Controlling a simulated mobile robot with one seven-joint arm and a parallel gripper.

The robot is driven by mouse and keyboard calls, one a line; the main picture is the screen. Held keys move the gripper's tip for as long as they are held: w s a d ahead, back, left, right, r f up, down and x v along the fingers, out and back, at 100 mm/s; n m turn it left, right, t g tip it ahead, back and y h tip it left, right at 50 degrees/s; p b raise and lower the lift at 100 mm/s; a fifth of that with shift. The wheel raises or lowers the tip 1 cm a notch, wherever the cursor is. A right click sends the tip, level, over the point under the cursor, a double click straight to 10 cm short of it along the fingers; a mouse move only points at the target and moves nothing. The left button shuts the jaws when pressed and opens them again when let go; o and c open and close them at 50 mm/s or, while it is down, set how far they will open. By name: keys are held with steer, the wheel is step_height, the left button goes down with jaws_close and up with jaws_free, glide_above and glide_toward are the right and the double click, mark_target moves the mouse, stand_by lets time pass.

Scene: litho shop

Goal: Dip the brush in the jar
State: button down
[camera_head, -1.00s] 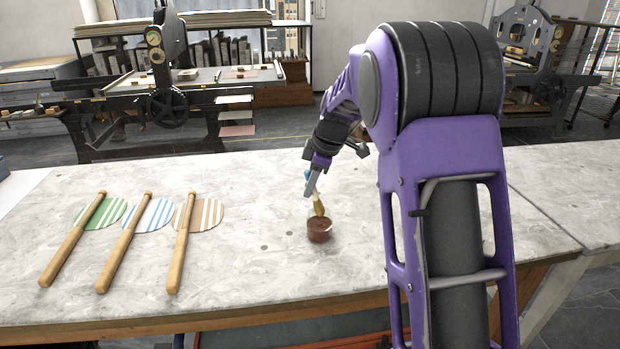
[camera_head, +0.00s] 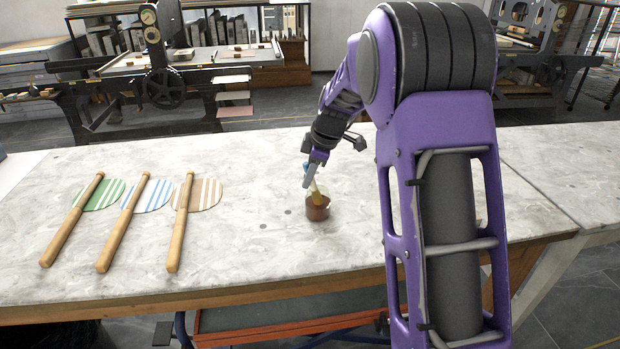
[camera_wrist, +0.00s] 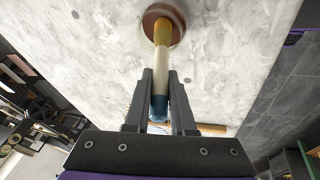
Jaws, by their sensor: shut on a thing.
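The jar (camera_head: 317,212) is a small reddish-brown pot standing on the marble-topped table. It also shows at the top of the wrist view (camera_wrist: 177,29). My gripper (camera_head: 310,176) is above the jar and shut on the brush (camera_wrist: 161,68), which has a blue end, a pale middle and a yellowish-brown tip. In the wrist view the gripper's fingers (camera_wrist: 160,97) close on the brush near its blue end. The brush tip reaches down over the jar's mouth and appears to be in it. How deep it sits is hidden.
Three round striped fans with wooden handles lie at the left of the table (camera_head: 250,265): green (camera_head: 105,194), blue (camera_head: 153,195) and tan (camera_head: 206,194). The marble around the jar is clear. Printing presses (camera_head: 160,85) stand behind the table.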

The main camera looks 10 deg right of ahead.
steer(key=shift+r, duration=0.1)
steer(key=shift+r+p, duration=2.65)
steer(key=shift+r, duration=1.75)
steer(key=shift+r+p, duration=1.25)
steer(key=shift+r, duration=0.8)
steer(key=shift+s+f, duration=0.1)
